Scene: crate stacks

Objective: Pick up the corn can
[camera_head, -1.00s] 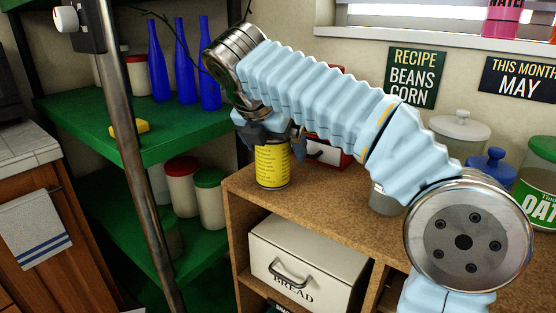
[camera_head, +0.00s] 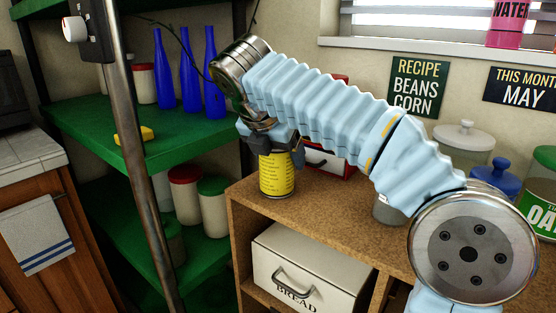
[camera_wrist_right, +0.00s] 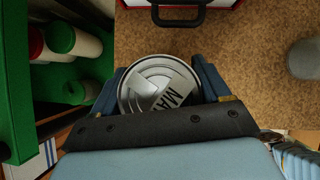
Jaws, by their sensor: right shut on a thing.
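A can with a yellow label (camera_head: 277,176) stands upright near the left end of the brown cork-textured counter (camera_head: 345,206). Its label text is too small to read in the head view. My right gripper (camera_head: 274,148) reaches down onto its upper part and is shut on it. In the right wrist view, the can's silver lid (camera_wrist_right: 150,84) sits between the two blue fingers, with a paper label reading "MA" partly visible. The can's base appears to rest on the counter. My left gripper is not in view.
A red box (camera_head: 326,158) with a dark handle stands just behind the can. Canisters, including one with a blue lid (camera_head: 494,172), stand to the right. A bread box (camera_head: 307,265) sits below. Green shelves (camera_head: 100,120) with blue bottles (camera_head: 188,72) stand at left.

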